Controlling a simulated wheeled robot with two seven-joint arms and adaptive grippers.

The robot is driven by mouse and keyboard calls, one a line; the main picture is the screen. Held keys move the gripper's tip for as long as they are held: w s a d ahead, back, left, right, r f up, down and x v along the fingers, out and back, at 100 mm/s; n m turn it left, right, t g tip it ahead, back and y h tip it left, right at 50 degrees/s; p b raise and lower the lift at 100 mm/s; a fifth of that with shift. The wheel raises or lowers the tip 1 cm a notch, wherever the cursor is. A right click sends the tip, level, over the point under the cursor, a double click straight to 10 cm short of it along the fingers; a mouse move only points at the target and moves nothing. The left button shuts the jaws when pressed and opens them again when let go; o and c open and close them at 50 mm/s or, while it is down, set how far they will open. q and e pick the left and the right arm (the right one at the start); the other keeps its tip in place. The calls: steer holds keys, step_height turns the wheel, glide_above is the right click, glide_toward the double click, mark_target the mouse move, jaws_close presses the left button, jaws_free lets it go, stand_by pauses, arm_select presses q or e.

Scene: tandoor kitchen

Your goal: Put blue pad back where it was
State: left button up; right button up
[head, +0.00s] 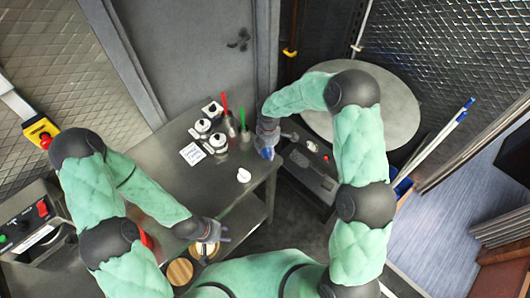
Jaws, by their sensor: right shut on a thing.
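My right gripper (270,143) is at the right end of the grey metal table, close to its far right edge. It is shut on a small blue thing (267,153), which looks like the blue pad. The gripper hides part of it, and I cannot tell whether it touches the table.
The metal table (222,182) carries white-topped jars (203,126), a white card (193,154), a red bottle (227,108) and a small white object (244,175). A wooden disc (179,271) lies lower left. A dark box (312,165) and a round grey top (385,110) stand right.

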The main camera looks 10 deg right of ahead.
mark_target(265, 149)
steer(key=shift+w+a+f, duration=0.15)
steer(key=shift+w+f, duration=0.45)
steer(key=shift+f, duration=0.15)
steer(key=shift+w+a+f, duration=0.15)
steer(key=shift+w+f, duration=0.45)
steer(key=shift+f, duration=1.6)
steer(key=shift+f, duration=0.1)
steer(key=shift+f, duration=0.1)
steer(key=o, duration=1)
steer(key=shift+r, duration=0.2)
step_height(265, 149, up, 12)
